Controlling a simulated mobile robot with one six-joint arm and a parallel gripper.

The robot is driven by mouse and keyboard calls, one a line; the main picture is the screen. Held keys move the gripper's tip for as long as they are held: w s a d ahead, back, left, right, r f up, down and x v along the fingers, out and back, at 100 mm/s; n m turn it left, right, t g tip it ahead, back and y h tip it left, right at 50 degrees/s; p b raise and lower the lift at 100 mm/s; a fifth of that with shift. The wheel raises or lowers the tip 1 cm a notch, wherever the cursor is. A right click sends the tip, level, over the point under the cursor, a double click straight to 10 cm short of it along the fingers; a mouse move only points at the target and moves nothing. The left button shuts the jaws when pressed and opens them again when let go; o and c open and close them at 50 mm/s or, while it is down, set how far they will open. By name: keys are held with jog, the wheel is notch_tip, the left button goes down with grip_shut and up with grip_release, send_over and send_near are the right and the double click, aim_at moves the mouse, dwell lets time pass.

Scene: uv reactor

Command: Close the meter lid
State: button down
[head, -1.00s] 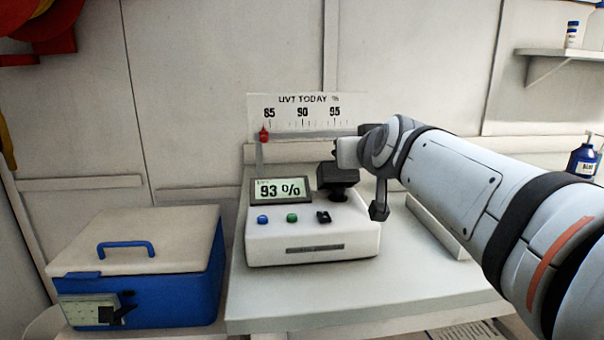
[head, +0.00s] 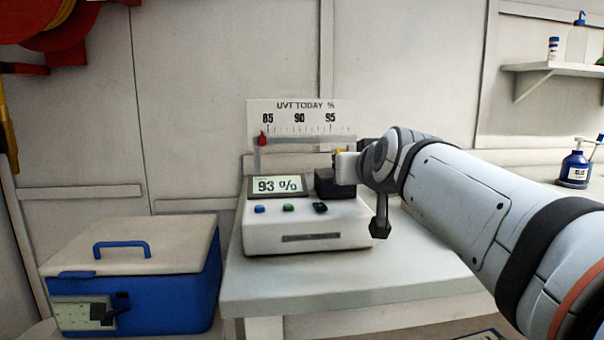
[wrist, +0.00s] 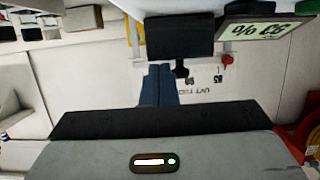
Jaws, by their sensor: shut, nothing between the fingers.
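The white meter (head: 305,232) stands on the bench with its display (head: 278,185) reading 93 %. A black block (head: 333,184), which looks like the lid part, sits at the meter's right, beside the display. In the wrist view the block (wrist: 180,36) shows upside down, with a small dark knob at one edge. I cannot tell whether the lid is fully down. My gripper (head: 347,168) is at the block's upper right in the head view. Its blue fingers (wrist: 158,84) are together and empty beside the block; contact is unclear.
A UVT TODAY scale board (head: 302,122) with a red pointer (head: 263,138) stands behind the meter. A blue box (head: 170,296) with a pale lid is at left. A small yellow part (head: 340,153) shows behind the black block. The bench (head: 350,284) is clear in front.

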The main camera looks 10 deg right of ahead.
jog(key=shift+s+f+g, duration=0.15)
jog(key=shift+f+g, duration=0.15)
jog(key=shift+f, duration=0.65)
